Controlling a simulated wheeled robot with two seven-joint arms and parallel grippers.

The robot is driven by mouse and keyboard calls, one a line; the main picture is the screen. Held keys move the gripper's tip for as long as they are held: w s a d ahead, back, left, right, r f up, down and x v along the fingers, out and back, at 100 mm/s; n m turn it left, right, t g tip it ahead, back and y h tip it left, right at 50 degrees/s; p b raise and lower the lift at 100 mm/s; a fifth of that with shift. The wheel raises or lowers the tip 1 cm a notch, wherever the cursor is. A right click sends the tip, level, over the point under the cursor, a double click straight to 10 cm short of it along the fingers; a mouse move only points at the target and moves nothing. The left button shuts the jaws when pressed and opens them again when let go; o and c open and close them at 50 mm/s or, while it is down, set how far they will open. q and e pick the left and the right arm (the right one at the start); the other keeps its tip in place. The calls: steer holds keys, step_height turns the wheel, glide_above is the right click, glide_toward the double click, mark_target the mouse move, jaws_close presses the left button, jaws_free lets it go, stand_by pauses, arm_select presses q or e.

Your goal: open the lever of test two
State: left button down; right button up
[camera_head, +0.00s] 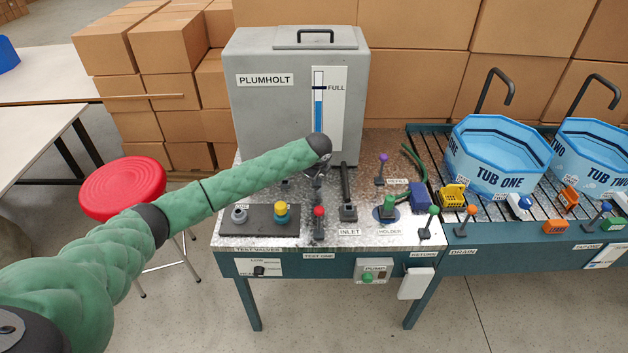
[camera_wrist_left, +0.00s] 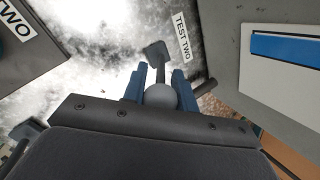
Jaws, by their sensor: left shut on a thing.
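In the left wrist view, the test two lever has a pale round knob (camera_wrist_left: 161,96), a dark stem and a square dark base by the TEST TWO label (camera_wrist_left: 182,37). The blue fingers of my left gripper (camera_wrist_left: 159,75) are closed on the lever, one on each side just at the knob. In the head view my left gripper (camera_head: 316,172) is low over the bench in front of the grey PLUMHOLT tank (camera_head: 262,120), and the lever is mostly hidden by it. My right gripper is out of view.
A red-knobbed lever (camera_head: 319,212) stands in front of my gripper. A dark pipe fitting (camera_head: 347,195) stands close on the right. Yellow and grey fittings sit on a dark plate (camera_head: 260,225) at left. Purple, green and orange levers and blue tubs (camera_head: 500,150) are farther right.

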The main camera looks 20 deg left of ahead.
arm_select(q)
steer(key=shift+s+d+f+t+y, duration=0.15)
steer(key=shift+s+t, duration=0.1)
steer(key=shift+t, duration=0.3)
steer(key=shift+s+f+t+y, duration=0.15)
steer(key=shift+s+t, duration=0.1)
steer(key=shift+t, duration=0.3)
steer(key=shift+s+d+f, duration=0.1)
steer(key=shift+s+f, duration=0.3)
steer(key=c, duration=1.1)
jaws_free()
